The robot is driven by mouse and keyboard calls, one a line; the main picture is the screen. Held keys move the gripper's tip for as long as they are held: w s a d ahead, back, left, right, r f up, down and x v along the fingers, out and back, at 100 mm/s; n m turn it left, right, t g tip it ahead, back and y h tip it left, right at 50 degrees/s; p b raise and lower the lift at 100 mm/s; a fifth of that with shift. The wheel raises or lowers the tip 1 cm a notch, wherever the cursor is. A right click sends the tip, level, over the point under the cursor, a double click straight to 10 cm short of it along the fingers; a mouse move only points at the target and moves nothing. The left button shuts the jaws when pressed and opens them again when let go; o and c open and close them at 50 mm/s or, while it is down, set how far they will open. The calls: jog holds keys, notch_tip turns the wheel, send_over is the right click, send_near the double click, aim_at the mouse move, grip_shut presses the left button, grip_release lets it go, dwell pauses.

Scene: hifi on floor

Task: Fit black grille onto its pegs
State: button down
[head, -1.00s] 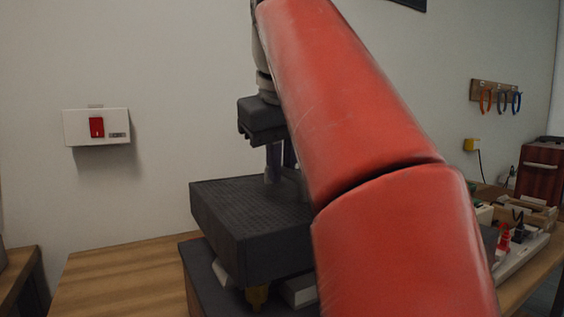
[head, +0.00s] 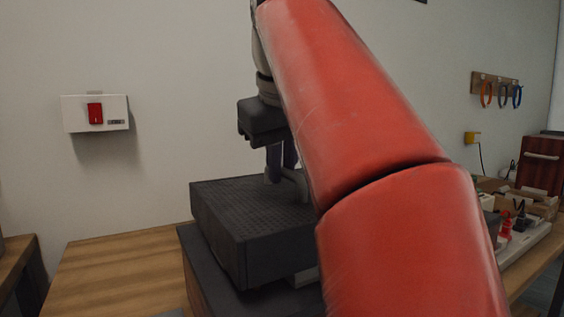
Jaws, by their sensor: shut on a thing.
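The black grille (head: 238,226) is a thick dark box with a finely perforated top, seen left of centre in the head view. My gripper (head: 282,172) points down from above and is shut on the grey handle on top of the grille. My red arm hides the right side of the grille. A dark base (head: 208,271) lies under the grille, with only its left and front parts showing. The grille sits low over it.
The wooden worktop (head: 120,265) is clear to the left. A white wall box with a red switch (head: 95,113) hangs at left. Small parts and trays (head: 515,228) stand on the right, beside a dark red cabinet (head: 539,166). Tools hang on a wall rack (head: 494,84).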

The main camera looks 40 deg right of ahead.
jog(key=shift+f+b, duration=0.95)
jog(key=shift+f, duration=0.3)
jog(key=c, duration=1.4)
grip_release()
jog(key=p+v, duration=0.3)
jog(key=v, duration=0.4)
jog(key=shift+r, duration=0.1)
jog(key=shift+s+a+r+p, duration=0.1)
jog(key=shift+s+r+p, duration=0.05)
jog(key=shift+r+p, duration=0.2)
